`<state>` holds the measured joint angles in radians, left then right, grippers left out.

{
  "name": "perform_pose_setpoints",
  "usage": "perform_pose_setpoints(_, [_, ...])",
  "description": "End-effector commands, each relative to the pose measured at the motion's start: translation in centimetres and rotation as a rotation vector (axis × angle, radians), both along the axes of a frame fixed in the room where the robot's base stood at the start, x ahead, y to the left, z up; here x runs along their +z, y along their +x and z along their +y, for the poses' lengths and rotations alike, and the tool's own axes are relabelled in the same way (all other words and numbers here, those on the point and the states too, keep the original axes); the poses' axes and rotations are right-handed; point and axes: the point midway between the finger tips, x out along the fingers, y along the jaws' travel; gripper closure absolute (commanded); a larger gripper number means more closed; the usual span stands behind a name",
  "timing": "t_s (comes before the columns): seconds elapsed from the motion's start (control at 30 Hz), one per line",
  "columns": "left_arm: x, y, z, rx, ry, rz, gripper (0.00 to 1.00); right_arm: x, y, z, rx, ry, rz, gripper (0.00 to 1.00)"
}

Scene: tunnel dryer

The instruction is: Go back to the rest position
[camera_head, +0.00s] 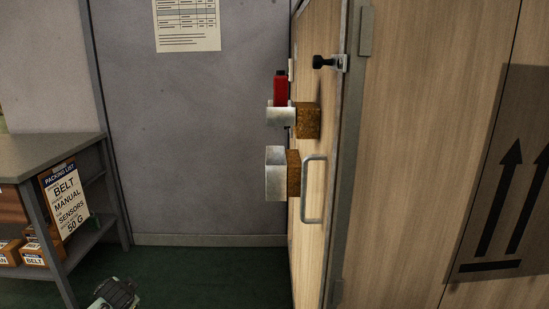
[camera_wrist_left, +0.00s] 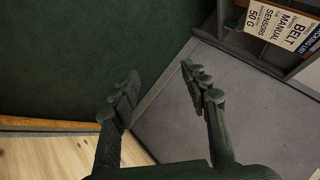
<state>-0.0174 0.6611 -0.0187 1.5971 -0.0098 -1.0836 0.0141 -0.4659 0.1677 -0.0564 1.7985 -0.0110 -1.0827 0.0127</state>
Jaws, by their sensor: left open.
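My left gripper (camera_head: 115,294) shows at the bottom edge of the head view, low over the green floor between the shelf and the wooden door. In the left wrist view its two dark fingers (camera_wrist_left: 160,92) are spread apart with nothing between them. Beyond them are the green floor (camera_wrist_left: 80,50) and the grey wall (camera_wrist_left: 240,100). My right gripper is in neither view.
A wooden door (camera_head: 315,200) with a metal handle (camera_head: 305,190) and a red-topped latch (camera_head: 281,88) stands at centre right, beside a large wooden panel (camera_head: 430,150). A shelf unit (camera_head: 60,145) with boxes and a packing list sign (camera_head: 67,205) stands at left.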

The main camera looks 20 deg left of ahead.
Motion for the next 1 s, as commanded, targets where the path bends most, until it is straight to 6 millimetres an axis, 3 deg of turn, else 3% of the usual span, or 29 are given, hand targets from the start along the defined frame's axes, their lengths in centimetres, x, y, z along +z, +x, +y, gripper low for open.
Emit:
perform_pose_setpoints(0.03, [-3.1, -1.8, -2.9, -0.012, -0.049, 0.032, 0.54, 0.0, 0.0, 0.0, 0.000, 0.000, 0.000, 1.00])
perform_pose_setpoints(0.2, [-10.6, -7.9, -11.7, -0.033, -0.201, 0.118, 0.54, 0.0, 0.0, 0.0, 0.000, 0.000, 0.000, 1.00])
perform_pose_setpoints(0.33, [-14.9, -13.3, -18.4, -0.032, -0.320, 0.180, 0.54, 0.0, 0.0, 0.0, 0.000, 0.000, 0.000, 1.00])
perform_pose_setpoints(0.5, [-17.8, -19.2, -25.4, -0.013, -0.445, 0.239, 0.54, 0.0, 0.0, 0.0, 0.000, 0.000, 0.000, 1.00])
perform_pose_setpoints(0.6, [-18.5, -21.2, -27.7, -0.001, -0.488, 0.257, 0.54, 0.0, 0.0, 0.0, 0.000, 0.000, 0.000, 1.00])
perform_pose_setpoints(1.0, [-18.5, -21.4, -27.8, -0.001, -0.492, 0.259, 0.54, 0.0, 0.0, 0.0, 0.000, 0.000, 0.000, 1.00])
